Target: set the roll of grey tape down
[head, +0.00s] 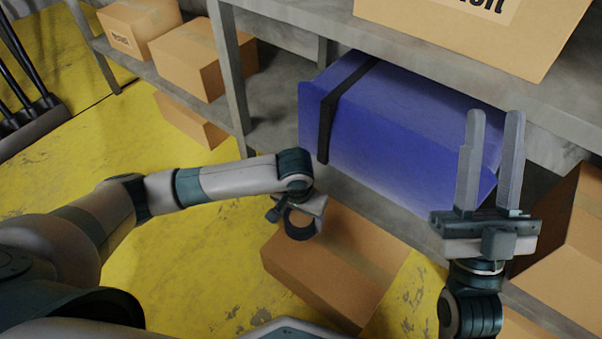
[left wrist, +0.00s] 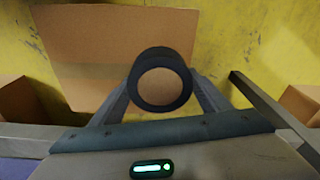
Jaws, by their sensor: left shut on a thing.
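The roll of tape (head: 300,234) shows as a dark ring in the head view, at the end of my left arm. In the left wrist view the roll (left wrist: 160,57) sits between the two fingers of my left gripper (left wrist: 160,82), which is shut on it. Its round hole faces the camera, with brown cardboard seen through it. My right gripper (head: 495,118) is open and empty, fingers pointing up, in front of the shelf.
A blue case (head: 400,135) with a black strap lies on the grey shelf (head: 265,115) behind. More cardboard boxes stand on the shelves (head: 195,58) and at the right (head: 560,275). The yellow floor (head: 185,250) is clear left of the near box.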

